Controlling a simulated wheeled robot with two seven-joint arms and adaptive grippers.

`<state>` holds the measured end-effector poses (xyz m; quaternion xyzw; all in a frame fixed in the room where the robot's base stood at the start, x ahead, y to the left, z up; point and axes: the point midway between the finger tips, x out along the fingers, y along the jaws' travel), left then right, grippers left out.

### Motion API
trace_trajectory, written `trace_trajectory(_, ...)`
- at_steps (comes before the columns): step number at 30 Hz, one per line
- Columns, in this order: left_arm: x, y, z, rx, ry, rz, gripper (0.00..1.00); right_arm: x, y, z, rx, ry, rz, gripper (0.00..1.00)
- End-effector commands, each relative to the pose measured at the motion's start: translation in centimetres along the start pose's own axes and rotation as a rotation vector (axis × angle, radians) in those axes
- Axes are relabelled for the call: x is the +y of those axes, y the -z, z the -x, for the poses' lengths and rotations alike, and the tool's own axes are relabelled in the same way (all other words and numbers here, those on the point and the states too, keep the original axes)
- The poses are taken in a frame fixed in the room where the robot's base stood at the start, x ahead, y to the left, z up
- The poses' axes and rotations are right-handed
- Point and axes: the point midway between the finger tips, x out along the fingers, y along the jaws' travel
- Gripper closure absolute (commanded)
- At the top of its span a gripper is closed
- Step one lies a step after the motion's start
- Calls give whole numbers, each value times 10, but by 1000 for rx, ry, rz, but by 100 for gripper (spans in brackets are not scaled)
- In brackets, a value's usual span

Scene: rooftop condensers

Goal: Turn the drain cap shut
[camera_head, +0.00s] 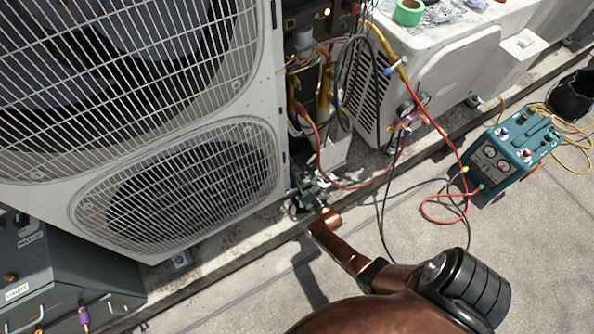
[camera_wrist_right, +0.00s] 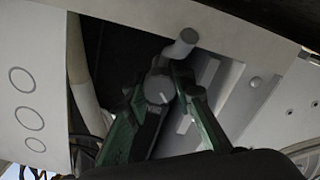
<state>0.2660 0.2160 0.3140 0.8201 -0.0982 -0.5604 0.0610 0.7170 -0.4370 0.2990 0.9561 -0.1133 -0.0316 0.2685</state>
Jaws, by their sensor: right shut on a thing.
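My right arm comes in from the bottom of the head view, and its gripper (camera_head: 312,190) is at the foot of the large condenser, by its open service side. In the right wrist view the green-and-black fingers of this gripper (camera_wrist_right: 165,95) are closed around a small grey round cap (camera_wrist_right: 159,88), which I take to be the drain cap. A short grey stub (camera_wrist_right: 181,46) shows just above it. In the head view the cap is hidden by the gripper. How far the cap is turned cannot be told. My left gripper is out of view.
The large condenser (camera_head: 75,190) fills the left. Hoses and wires hang from its open side. A red hose (camera_head: 437,125) runs to a teal gauge machine (camera_head: 505,150) on the right. A dark case (camera_head: 60,275) stands at bottom left. The roof floor at lower right is clear.

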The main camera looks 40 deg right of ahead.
Motion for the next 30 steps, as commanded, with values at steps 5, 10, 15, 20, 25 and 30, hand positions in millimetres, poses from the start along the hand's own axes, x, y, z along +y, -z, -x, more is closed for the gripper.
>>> trace_trajectory(5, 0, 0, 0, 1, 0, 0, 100, -2, -2, 1, -4, 3, 25, 100)
trace_trajectory(10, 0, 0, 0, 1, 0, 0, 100, -2, -2, 1, -4, 3, 31, 100)
trace_trajectory(15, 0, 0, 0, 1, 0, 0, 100, -2, -2, 1, -4, 3, 31, 100)
trace_trajectory(20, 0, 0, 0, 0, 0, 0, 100, -2, -2, 1, -4, 3, 30, 71)
trace_trajectory(25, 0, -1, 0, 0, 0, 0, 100, -1, -1, 1, -2, 1, 30, 59)
trace_trajectory(30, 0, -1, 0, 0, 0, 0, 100, 0, 0, 0, -1, 1, 29, 59)
